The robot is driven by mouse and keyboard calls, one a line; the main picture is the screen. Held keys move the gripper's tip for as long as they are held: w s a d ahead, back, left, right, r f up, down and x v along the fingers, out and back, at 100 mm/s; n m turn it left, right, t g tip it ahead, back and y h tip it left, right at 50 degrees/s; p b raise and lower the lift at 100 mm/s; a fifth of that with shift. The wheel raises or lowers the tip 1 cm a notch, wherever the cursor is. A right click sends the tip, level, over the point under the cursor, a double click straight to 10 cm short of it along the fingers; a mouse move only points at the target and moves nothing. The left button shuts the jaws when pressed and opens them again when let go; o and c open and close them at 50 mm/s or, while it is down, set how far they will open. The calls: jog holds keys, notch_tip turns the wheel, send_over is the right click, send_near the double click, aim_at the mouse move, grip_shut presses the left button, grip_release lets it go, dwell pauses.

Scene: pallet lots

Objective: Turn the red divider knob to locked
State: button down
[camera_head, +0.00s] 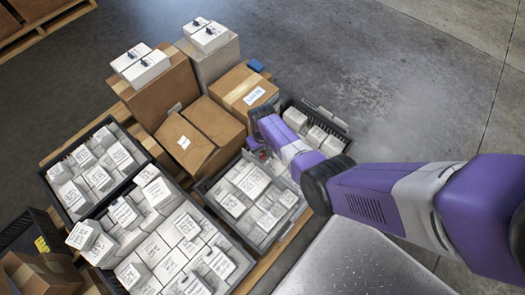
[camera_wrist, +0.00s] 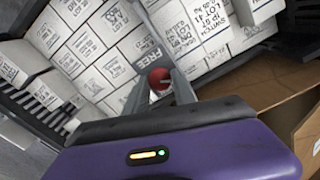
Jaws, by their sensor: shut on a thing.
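The red divider knob (camera_wrist: 159,78) shows in the wrist view between the two fingers of my gripper (camera_wrist: 158,88). My gripper is shut on the knob. Whether the knob has turned cannot be told.
White labelled boxes (camera_head: 180,240) fill several dark crates on a wooden pallet. Brown cartons (camera_head: 184,140) stand behind the crates, some with white boxes on top. A brown carton (camera_wrist: 275,105) is close to my gripper at right in the wrist view. Bare floor (camera_head: 370,80) lies beyond the pallet.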

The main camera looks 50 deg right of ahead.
aim_at(263, 154)
jog(key=m, duration=0.5)
jog(key=shift+m, duration=0.3)
dwell(0.4)
jog(key=c, duration=1.1)
grip_release()
jog(key=shift+o, duration=0.2)
jog(key=shift+r, duration=0.1)
notch_tip(263, 154, up, 8)
jog(key=p, duration=0.4)
jog(key=shift+f, duration=0.2)
